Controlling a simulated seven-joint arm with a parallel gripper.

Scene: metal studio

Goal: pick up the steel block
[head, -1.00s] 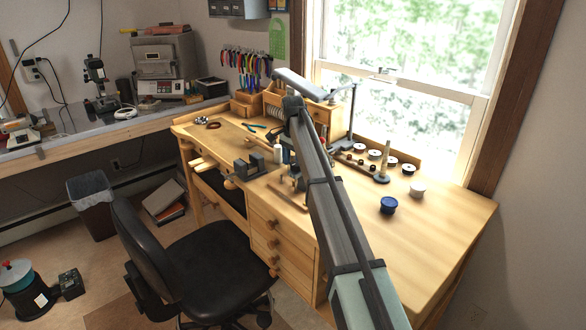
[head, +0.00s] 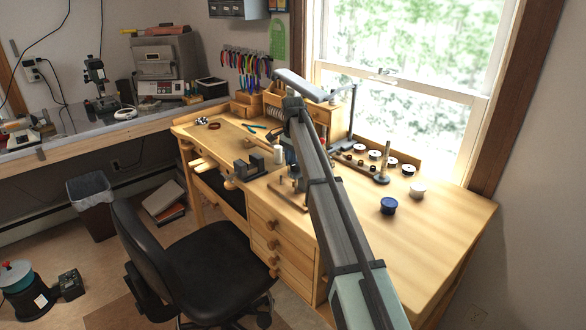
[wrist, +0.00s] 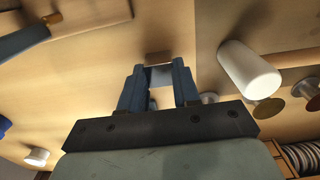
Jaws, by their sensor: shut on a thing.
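The steel block (wrist: 161,76) shows as a small grey piece between the two blue fingers of my gripper (wrist: 159,70) in the wrist view. The fingers are shut on its sides. Its far face looks brownish, like the wood around it. How far it is above the bench top cannot be told. In the head view my arm hides the block and most of the gripper.
A white cylinder (wrist: 250,70) stands right of the fingers in the wrist view. In the head view, a dark vise-like block (head: 250,167), a white spool (head: 279,154) and a blue jar (head: 388,206) stand on the wooden bench (head: 440,220). Its right front is clear.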

